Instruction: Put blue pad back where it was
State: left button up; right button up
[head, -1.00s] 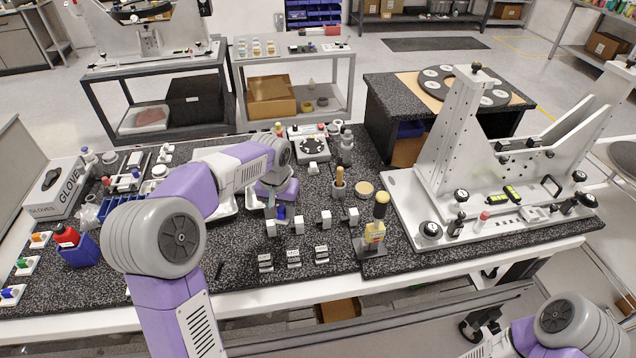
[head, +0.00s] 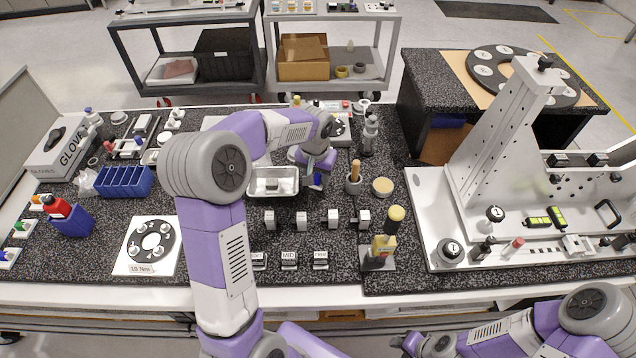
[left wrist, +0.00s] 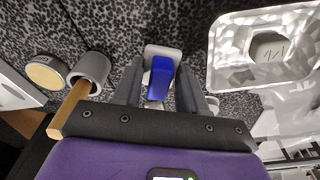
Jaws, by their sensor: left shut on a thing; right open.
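My left gripper (head: 316,176) is shut on the blue pad (head: 317,181), held just right of the metal tray. In the left wrist view the blue pad (left wrist: 160,78) sits between the two dark fingers, with a pale grey block (left wrist: 163,52) at its far end. I cannot tell its height above the bench. Small white blocks (head: 302,220) stand in a row in front of it. Labelled stands (head: 289,261) marked MID and FIRM are nearer the bench edge; another is partly hidden by my left arm. My right gripper (head: 412,343) is open, low at the bottom edge, partly cut off.
The metal tray (head: 290,186) holds a grey hexagonal piece (left wrist: 268,46). The large white fixture (head: 425,205) fills the right side.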

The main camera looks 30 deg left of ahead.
aim_at(318, 182)
pick_arm(q)
jog(key=shift+f, duration=1.55)
jog(key=shift+f+b, duration=0.2)
jog(key=shift+b, duration=0.1)
jog(key=o, duration=1)
jog(key=shift+r, duration=0.1)
jog(key=shift+w+r, duration=0.1)
jog(key=shift+r, duration=0.15)
jog(key=r, duration=0.4)
jog(key=s+r+p, duration=0.1)
jog(key=r, duration=0.2)
jog(key=r+p, duration=0.1)
jog(key=r, duration=0.3)
jog(key=shift+s+d+r, duration=0.1)
jog(key=shift+s+r, duration=0.15)
jog(key=shift+r, duration=0.05)
